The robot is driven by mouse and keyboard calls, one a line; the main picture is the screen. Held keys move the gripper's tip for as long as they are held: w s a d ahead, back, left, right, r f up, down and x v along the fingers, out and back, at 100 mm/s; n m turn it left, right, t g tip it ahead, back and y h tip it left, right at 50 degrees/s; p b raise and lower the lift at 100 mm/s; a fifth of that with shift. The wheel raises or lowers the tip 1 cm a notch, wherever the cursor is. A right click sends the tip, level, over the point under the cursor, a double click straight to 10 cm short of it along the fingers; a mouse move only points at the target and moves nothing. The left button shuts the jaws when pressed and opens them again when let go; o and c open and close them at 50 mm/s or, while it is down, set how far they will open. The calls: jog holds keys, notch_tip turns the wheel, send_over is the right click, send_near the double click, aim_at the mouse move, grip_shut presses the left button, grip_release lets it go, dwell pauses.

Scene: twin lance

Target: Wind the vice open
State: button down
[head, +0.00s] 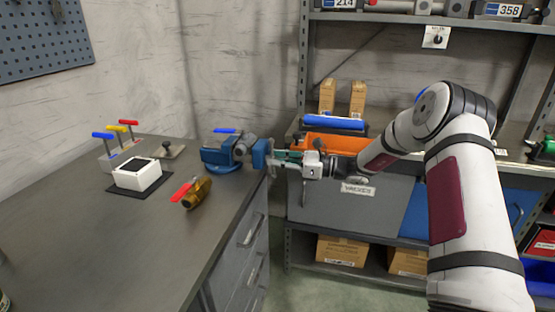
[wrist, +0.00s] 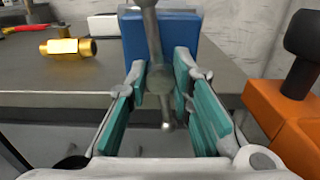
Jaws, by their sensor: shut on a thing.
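The blue vice (head: 219,157) sits at the right edge of the grey workbench (head: 110,245). Its blue front jaw (wrist: 185,30) fills the top middle of the wrist view. A grey metal handle bar (wrist: 151,35) crosses the screw end, nearly upright with a slight tilt, and its lower knob shows between my fingers. My gripper (head: 282,158) reaches in from the right. Its teal pads (wrist: 160,85) stand on both sides of the handle at the screw end and are shut on it. The gap between the vice jaws is not clear in either view.
A white box (head: 137,175) sits farther left, near several T-handled tools (head: 122,135). An orange bin (head: 335,143) stands right of the bench, close to my gripper.

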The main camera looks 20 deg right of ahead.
jog(key=shift+w+r+m+p, duration=0.1)
jog(key=shift+m+p, duration=0.6)
jog(key=shift+m, duration=1.65)
jog(key=shift+r+m+p, duration=0.1)
jog(key=shift+m+p, duration=0.6)
jog(key=shift+m, duration=1.65)
jog(key=c, duration=1.4)
grip_release()
jog(key=shift+w+a+f, duration=0.1)
jog(key=shift+f, duration=0.1)
jog(key=v, duration=1.2)
